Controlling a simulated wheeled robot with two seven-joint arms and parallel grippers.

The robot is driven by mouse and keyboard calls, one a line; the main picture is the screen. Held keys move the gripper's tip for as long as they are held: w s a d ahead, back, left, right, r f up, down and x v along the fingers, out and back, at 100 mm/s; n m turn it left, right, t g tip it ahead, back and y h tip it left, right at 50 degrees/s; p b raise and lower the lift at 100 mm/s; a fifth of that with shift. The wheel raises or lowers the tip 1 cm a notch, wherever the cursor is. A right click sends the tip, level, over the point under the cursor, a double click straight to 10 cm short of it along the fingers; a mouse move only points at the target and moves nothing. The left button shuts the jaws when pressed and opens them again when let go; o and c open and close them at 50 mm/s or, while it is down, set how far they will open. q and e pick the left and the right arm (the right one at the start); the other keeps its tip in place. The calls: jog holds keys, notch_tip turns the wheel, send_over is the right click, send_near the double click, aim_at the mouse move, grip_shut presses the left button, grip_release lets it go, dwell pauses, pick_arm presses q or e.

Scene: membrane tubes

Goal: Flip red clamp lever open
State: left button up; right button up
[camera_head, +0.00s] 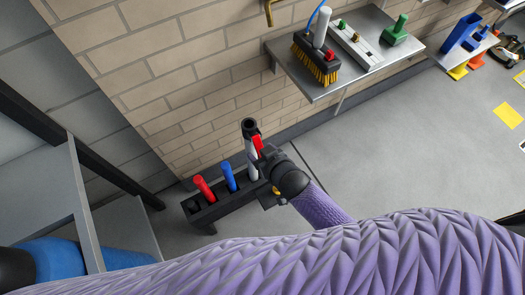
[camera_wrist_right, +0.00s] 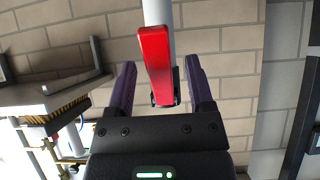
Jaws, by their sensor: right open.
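The red clamp lever (camera_wrist_right: 156,60) hangs along a white tube (camera_wrist_right: 158,12) in the right wrist view. In the head view the lever (camera_head: 257,145) sits just below a black clamp head (camera_head: 250,127) on the upright white tube (camera_head: 252,162). My right gripper (camera_wrist_right: 160,72) is open, its two purple fingers on either side of the lever, with gaps showing at both sides. In the head view the right gripper (camera_head: 268,162) is close beside the clamp, and its fingers are partly hidden. My left gripper is not in view.
The tube stands in a black rack (camera_head: 232,204) on the floor by the brick wall, with red (camera_head: 204,189) and blue (camera_head: 229,176) tubes. A grey shelf (camera_head: 330,80) with a brush (camera_head: 315,62) is above right. Open floor lies right.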

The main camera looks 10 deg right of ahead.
jog(key=p+v, duration=0.5)
jog(key=v, duration=0.5)
